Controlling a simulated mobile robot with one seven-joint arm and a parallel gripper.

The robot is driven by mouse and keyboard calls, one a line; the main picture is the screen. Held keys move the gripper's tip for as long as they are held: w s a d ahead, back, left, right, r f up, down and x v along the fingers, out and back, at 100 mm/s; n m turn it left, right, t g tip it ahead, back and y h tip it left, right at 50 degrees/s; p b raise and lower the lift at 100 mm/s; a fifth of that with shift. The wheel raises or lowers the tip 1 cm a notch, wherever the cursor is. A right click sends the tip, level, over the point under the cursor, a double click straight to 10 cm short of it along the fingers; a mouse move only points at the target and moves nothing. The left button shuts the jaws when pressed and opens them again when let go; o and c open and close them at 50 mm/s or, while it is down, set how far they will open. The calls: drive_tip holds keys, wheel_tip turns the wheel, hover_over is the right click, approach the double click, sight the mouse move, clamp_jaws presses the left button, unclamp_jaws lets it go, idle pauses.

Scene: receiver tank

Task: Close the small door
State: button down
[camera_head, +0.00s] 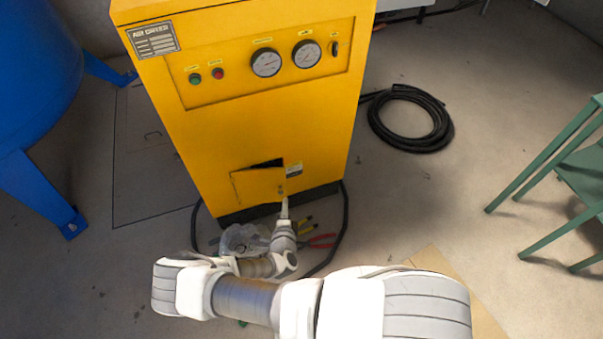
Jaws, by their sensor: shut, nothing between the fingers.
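The small door (257,186) is a yellow panel low on the front of the yellow air dryer cabinet (240,130). It stands ajar, with a dark gap showing along its top and upper right. My gripper (284,202) is shut and empty. Its tip is just below the lower right part of the door, near a small latch or knob. I cannot tell whether the tip touches the door.
Pliers with red handles (322,240), yellow-handled tools and a clear bag (240,238) lie on the floor by my arm. A black hose coil (410,118) lies right of the cabinet.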

drive_tip(key=n+y, duration=0.1)
drive_tip(key=b, duration=0.5)
approach(282, 172)
drive_tip(key=x, duration=0.5)
drive_tip(key=shift+w+f, duration=0.2)
drive_tip(key=shift+f, duration=0.15)
drive_tip(key=shift+w+r, duration=0.1)
drive_tip(key=shift+w, duration=0.35)
